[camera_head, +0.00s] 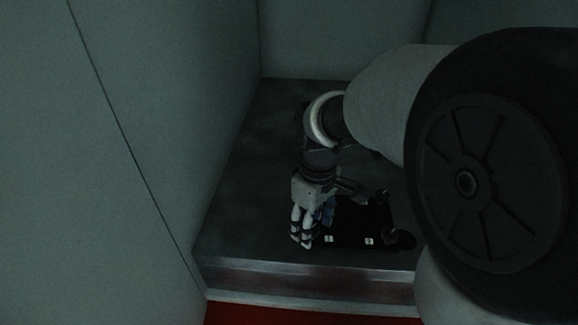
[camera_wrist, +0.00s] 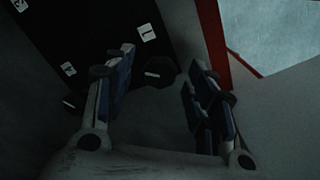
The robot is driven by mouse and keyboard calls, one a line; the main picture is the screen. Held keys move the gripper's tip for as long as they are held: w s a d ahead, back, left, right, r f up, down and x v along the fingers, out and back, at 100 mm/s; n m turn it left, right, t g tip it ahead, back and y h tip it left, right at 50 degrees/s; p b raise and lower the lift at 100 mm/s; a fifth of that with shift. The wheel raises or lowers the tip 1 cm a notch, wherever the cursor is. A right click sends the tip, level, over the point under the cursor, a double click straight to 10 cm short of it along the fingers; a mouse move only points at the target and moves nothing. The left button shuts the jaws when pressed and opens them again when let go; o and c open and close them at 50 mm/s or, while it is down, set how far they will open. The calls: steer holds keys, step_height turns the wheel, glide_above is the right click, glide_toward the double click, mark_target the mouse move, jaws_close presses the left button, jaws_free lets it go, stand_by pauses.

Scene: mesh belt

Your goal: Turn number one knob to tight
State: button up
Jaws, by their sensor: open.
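In the wrist view, the number one knob (camera_wrist: 161,73) is a dark faceted knob with a white pointer line. It sits just below the white tag marked 1 (camera_wrist: 147,33) on a black panel (camera_wrist: 105,35). My gripper (camera_wrist: 158,66) is open, with blue-padded fingers left and right of the knob; I cannot tell whether they touch it. In the head view, my gripper (camera_head: 302,242) is low at the left end of the black panel (camera_head: 350,229) and hides that end.
Another knob (camera_wrist: 72,104) with a white line lies left of my left finger, near the tag marked 2 (camera_wrist: 68,69). A grey counter (camera_head: 240,205) carries the panel. A grey wall (camera_head: 150,130) stands close on the left. A red strip (camera_wrist: 213,35) runs beside the panel.

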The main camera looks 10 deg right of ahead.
steer(key=shift+c, duration=0.2)
steer(key=c, duration=1)
steer(key=shift+m, duration=0.3)
steer(key=m+p, duration=0.1)
steer(key=m, duration=0.2)
steer(key=shift+m+p, duration=0.3)
steer(key=shift+m, duration=0.1)
steer(key=m+p, duration=0.1)
steer(key=m, duration=0.2)
steer(key=shift+m, duration=0.3)
steer(key=shift+c, duration=0.2)
steer(key=m+p, duration=0.1)
steer(key=m, duration=0.7)
steer(key=shift+m+p, duration=0.3)
